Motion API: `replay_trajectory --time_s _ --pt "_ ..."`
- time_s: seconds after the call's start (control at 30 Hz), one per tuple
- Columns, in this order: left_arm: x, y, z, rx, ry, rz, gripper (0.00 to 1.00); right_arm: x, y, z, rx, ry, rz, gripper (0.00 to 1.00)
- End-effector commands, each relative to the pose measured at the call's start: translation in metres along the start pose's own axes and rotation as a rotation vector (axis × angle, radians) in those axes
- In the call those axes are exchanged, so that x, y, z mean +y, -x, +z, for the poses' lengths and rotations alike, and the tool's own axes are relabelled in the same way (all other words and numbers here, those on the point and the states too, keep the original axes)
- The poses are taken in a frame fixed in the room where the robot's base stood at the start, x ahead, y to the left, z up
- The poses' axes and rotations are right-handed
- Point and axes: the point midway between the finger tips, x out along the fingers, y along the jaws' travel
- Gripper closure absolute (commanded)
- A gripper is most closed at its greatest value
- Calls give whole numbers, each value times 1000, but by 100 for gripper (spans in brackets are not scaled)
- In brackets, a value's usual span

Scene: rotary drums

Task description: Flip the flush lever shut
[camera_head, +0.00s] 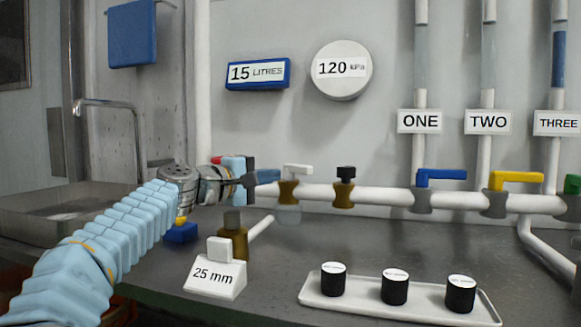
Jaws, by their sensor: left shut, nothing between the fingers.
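No lever carries a readable "flush" label, so I cannot tell for certain which one is the flush lever. Nearest my gripper is a brass valve with a white lever (298,169), lying roughly along the white pipe. To its right is a brass valve with a short black handle (346,173). My left gripper (266,176) comes in from the left, shut and empty, its tips just left of the white-lever valve and about level with it. I cannot tell whether they touch. My right gripper is out of view.
A blue lever (440,175) and a yellow lever (517,177) sit further right on the pipe (385,196). A brass fitting (233,240) and a "25 mm" block (214,275) stand in front. A tray (420,309) holds black-sided weights. A sink (60,208) is at left.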

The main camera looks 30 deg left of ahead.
Motion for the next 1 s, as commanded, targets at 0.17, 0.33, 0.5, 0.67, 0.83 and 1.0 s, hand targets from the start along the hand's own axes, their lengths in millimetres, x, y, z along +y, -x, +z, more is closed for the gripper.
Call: replay_trajectory --time_s 0.17,0.33,0.5,0.67,0.83,1.0 --pt "4 -36 1 -3 3 0 100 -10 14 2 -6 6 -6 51" --pt "3 -57 0 -1 1 0 100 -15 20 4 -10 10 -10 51" --pt "1 -66 0 0 0 0 100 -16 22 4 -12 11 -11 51" --pt "0 -66 0 0 -1 0 100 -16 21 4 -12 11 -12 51" --pt "0 -66 0 0 0 0 100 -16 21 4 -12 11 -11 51" --pt "2 -71 -3 13 0 0 100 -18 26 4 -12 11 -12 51"
